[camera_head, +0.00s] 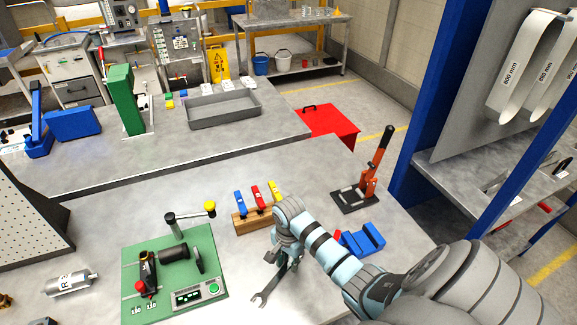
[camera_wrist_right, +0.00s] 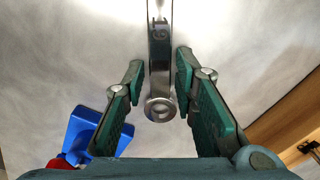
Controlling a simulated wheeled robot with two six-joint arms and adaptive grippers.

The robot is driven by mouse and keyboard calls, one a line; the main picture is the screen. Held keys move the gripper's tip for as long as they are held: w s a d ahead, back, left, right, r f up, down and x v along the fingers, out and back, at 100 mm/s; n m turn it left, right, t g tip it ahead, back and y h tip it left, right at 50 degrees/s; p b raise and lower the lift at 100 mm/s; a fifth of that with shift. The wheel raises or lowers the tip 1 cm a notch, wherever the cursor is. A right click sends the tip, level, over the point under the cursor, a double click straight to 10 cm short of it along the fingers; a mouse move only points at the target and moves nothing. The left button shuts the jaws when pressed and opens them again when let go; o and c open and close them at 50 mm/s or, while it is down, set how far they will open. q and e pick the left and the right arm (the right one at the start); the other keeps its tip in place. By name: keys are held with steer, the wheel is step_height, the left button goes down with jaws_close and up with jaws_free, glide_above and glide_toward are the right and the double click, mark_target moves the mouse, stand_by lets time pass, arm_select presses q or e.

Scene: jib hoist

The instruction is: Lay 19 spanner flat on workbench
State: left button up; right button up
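The spanner (camera_head: 267,289) is a grey metal tool on the workbench (camera_head: 330,300), just right of the green fixture. Its open jaw points to the lower left in the head view, and it appears to lie flat. In the right wrist view the spanner (camera_wrist_right: 160,65) runs between the fingers, with its ring end nearest the palm. My right gripper (camera_wrist_right: 160,66) is open around it, with a narrow gap seen on each side. In the head view the right gripper (camera_head: 286,266) is low over the bench, partly hidden by its wrist. My left gripper is not in view.
A green fixture (camera_head: 145,300) stands left of the spanner. A wooden rack (camera_head: 250,220) with coloured handles is behind. Blue blocks (camera_head: 362,240) and an orange-handled lever tool (camera_head: 370,180) stand to the right. A silver cylinder (camera_head: 70,284) lies at the left.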

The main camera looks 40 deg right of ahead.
steer(key=shift+o, duration=0.7)
steer(key=shift+d+r, duration=0.1)
steer(key=shift+r, duration=0.35)
step_height(320, 180, up, 7)
steer(key=shift+f, duration=0.15)
